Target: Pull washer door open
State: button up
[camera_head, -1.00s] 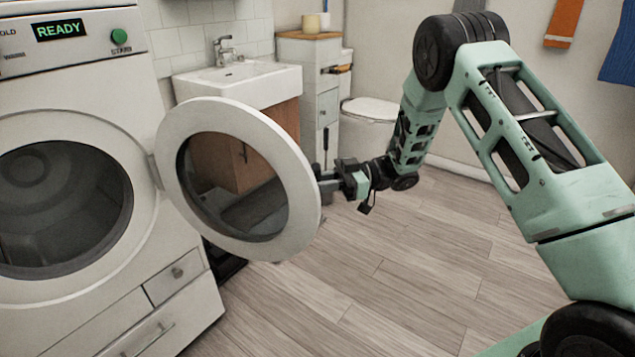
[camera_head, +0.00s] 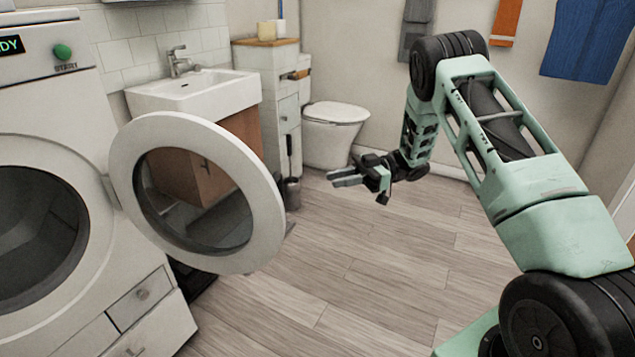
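The white washer (camera_head: 88,165) stands at the left, its dark drum opening (camera_head: 35,235) uncovered. Its round washer door (camera_head: 262,200), a white ring with a dark glass middle, stands swung wide out from the front, hinged on the opening's right side. My gripper (camera_head: 338,177) is to the right of the door, apart from its rim, with clear floor showing between them. Its fingers point left. They appear close together, but I cannot tell whether there is a gap between them. I see nothing held in it.
A white sink (camera_head: 195,92) on a wooden cabinet, a narrow white cabinet (camera_head: 287,110) and a toilet (camera_head: 333,135) stand behind. Towels (camera_head: 590,40) hang on the back wall. The wooden floor (camera_head: 320,270) between door and arm is clear.

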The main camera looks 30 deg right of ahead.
jog(key=shift+s+d, duration=0.15)
jog(key=shift+d, duration=1)
